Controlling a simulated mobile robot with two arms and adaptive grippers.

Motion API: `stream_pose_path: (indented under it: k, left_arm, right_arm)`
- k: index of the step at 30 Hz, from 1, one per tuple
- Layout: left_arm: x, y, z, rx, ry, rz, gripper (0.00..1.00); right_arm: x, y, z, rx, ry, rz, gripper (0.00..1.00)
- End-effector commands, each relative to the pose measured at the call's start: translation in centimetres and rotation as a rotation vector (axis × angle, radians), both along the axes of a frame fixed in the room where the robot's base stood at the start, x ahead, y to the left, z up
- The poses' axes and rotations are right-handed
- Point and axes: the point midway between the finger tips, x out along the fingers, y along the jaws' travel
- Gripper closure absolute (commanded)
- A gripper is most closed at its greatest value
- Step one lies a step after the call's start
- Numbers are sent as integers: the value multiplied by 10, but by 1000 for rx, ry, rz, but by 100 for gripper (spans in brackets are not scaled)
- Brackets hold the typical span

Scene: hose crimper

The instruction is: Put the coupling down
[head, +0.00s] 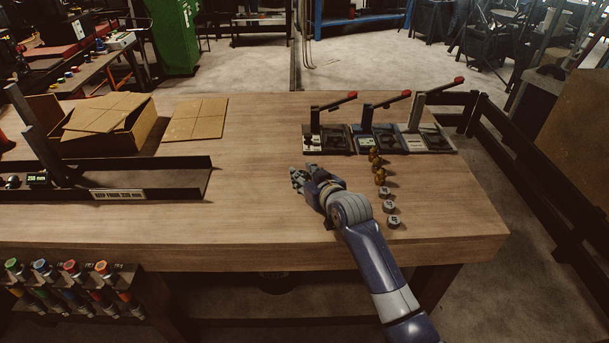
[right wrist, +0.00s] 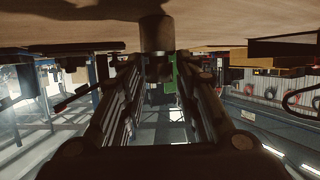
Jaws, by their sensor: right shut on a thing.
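My right gripper (head: 298,180) is low over the middle of the wooden table, left of the row of small fittings. In the right wrist view its fingers (right wrist: 157,68) are closed on a dark, short cylindrical coupling (right wrist: 157,34). That view is upside down, with the tabletop (right wrist: 60,36) along the top. The coupling's far end is close to the tabletop; I cannot tell whether it touches. In the head view the coupling is too small or hidden to make out. My left gripper is not in view.
Brass fittings (head: 380,178) and grey round pieces (head: 393,222) stand in a row right of my gripper. Lever presses with red knobs (head: 417,139) stand behind. A dark trough (head: 150,180) and an open cardboard box (head: 105,125) are left. The table between is clear.

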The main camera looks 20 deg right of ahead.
Motion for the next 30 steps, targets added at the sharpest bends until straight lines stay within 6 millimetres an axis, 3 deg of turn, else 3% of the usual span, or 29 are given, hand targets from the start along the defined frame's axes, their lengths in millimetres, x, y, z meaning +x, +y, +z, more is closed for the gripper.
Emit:
stream_pose_path:
  k: [3,4,6,20,30]
  left_arm:
    - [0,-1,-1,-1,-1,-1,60]
    - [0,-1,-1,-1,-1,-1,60]
    - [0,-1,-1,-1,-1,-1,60]
    - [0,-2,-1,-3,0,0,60]
    - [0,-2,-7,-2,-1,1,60]
  right_arm:
    - [0,0,-2,0,-1,0,97]
    - [0,0,-2,0,0,0,65]
    - [0,0,-2,0,1,0,50]
    - [-4,-1,1,0,1,0,50]
    - [-49,-6,16,-1,0,0,50]
